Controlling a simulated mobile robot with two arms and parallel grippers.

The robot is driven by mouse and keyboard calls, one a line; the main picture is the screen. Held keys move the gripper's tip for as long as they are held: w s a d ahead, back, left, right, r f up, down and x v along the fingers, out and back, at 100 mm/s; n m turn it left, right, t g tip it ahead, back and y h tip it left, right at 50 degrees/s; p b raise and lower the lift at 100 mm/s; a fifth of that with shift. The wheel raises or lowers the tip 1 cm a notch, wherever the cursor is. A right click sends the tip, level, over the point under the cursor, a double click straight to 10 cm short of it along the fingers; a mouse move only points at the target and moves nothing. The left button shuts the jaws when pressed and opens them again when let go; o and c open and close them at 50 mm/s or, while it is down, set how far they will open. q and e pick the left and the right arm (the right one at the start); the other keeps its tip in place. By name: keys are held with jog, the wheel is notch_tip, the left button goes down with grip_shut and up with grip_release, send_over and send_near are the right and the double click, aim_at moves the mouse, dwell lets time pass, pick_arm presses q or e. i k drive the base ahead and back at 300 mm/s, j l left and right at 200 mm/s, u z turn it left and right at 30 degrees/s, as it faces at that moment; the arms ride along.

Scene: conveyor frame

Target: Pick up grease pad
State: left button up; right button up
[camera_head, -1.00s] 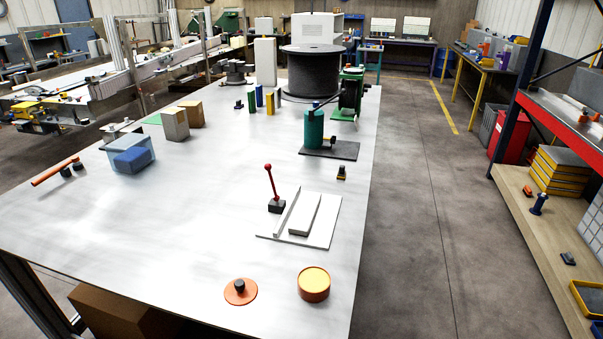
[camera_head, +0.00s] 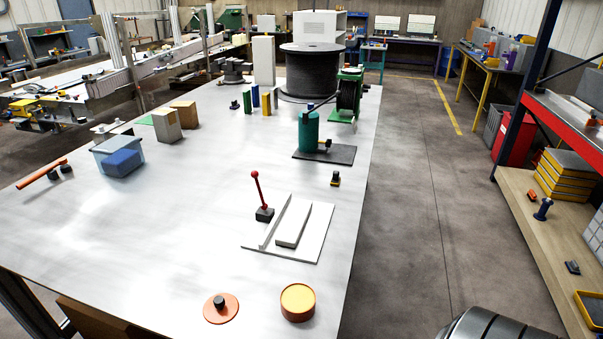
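A round orange tin with a flat yellow top (camera_head: 298,302) stands near the front right of the white table (camera_head: 130,240). To its left lies a flat orange disc (camera_head: 230,312) with a black knob on it. The yellow-filled tin looks most like the grease pad, but no label shows. Neither gripper is in view. A dark grey rounded part at the bottom right edge looks like my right arm, and its gripper is out of frame.
Behind the tin, a white plate with rails (camera_head: 318,240) lies beside a red-knobbed lever (camera_head: 258,190). A blue bin (camera_head: 118,157) and tan blocks (camera_head: 167,124) stand at the left. The table around the tin is clear. A shelf (camera_head: 520,195) stands at the right.

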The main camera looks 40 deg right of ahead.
aim_at(335, 180)
jog(key=l+u, duration=0.2)
jog(key=l, duration=0.3)
jog(key=l+u, duration=0.25)
jog(key=l, duration=0.25)
jog(key=k+l+u, duration=0.2)
jog(key=l, duration=0.3)
jog(key=k+l+u, duration=0.2)
jog(key=l, duration=0.25)
jog(key=i+l, duration=0.05)
jog(key=i, duration=0.05)
